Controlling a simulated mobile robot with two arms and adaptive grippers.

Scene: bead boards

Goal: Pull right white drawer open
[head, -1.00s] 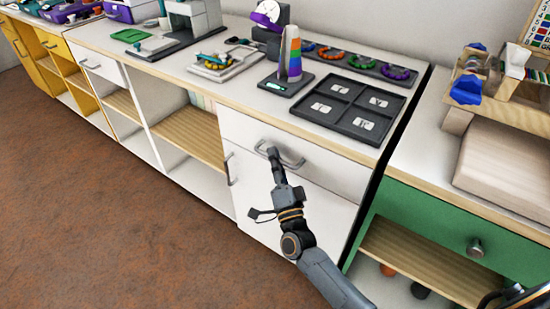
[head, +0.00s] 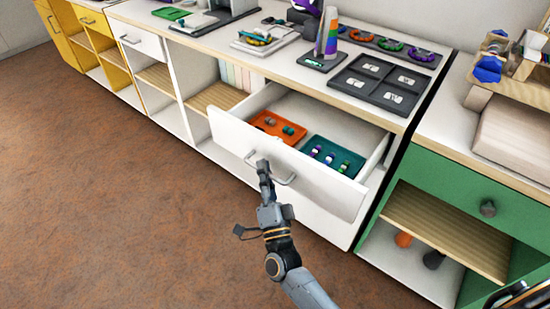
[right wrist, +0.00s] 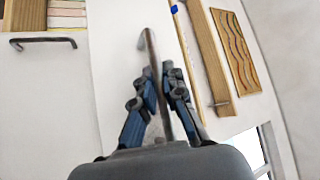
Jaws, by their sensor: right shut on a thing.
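The right white drawer (head: 318,178) stands pulled out from the white cabinet in the head view. Inside it lie an orange tray (head: 277,126) and a teal tray (head: 333,155), each with small coloured pieces. My right gripper (head: 263,166) is at the drawer's front, shut on its grey bar handle (head: 285,181). In the right wrist view the two fingers (right wrist: 162,85) close around the handle (right wrist: 152,60).
A green drawer (head: 470,190) with a round knob is to the right. The brown floor (head: 120,190) in front is clear.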

